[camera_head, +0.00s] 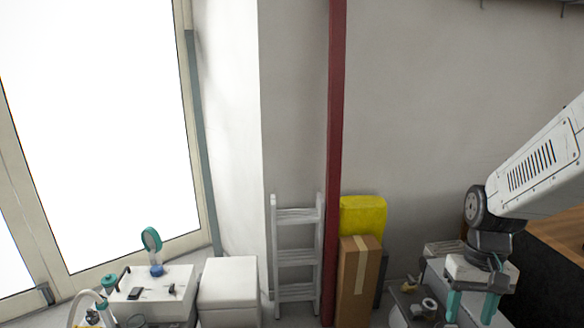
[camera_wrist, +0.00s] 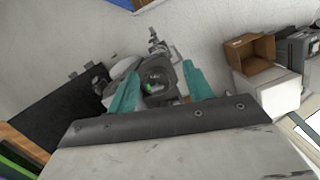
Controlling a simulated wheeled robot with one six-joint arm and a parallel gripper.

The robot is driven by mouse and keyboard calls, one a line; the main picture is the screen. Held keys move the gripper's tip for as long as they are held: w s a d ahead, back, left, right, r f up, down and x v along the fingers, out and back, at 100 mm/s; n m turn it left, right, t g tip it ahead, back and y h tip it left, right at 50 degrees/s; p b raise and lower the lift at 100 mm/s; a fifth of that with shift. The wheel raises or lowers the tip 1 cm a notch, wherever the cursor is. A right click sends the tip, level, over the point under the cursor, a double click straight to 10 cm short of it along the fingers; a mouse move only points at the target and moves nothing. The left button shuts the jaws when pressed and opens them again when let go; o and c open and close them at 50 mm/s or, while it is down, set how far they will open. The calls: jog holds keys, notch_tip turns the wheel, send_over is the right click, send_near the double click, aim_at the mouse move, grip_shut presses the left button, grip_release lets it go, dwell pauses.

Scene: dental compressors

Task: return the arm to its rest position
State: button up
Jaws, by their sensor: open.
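My gripper (camera_head: 470,307) hangs from my white arm at the right of the head view, with its teal fingers pointing down. In the wrist view my gripper (camera_wrist: 160,90) shows its two teal fingers spread apart. Nothing is held between them. Below and beyond the fingers, in the wrist view, is a dark grey machine part (camera_wrist: 158,78) with a small green spot. It appears apart from the fingers, though the exact distance cannot be told.
A grey-white machine (camera_head: 440,275) stands beside my gripper at the lower right. A cardboard box (camera_head: 358,280), yellow item (camera_head: 362,215), ladder (camera_head: 297,250) and red post (camera_head: 334,150) stand mid-view. A white cabinet (camera_head: 228,290) is left. The upper wall area is clear.

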jog(key=s+a+r+n+t, duration=0.2)
jog(key=s+a+r+t, duration=0.1)
jog(key=s+a+r, duration=0.7)
notch_tip(320, 180, up, 3)
jog(key=shift+s+r+n+h, duration=0.15)
jog(key=shift+s+n+h, duration=0.15)
jog(key=shift+s, duration=0.85)
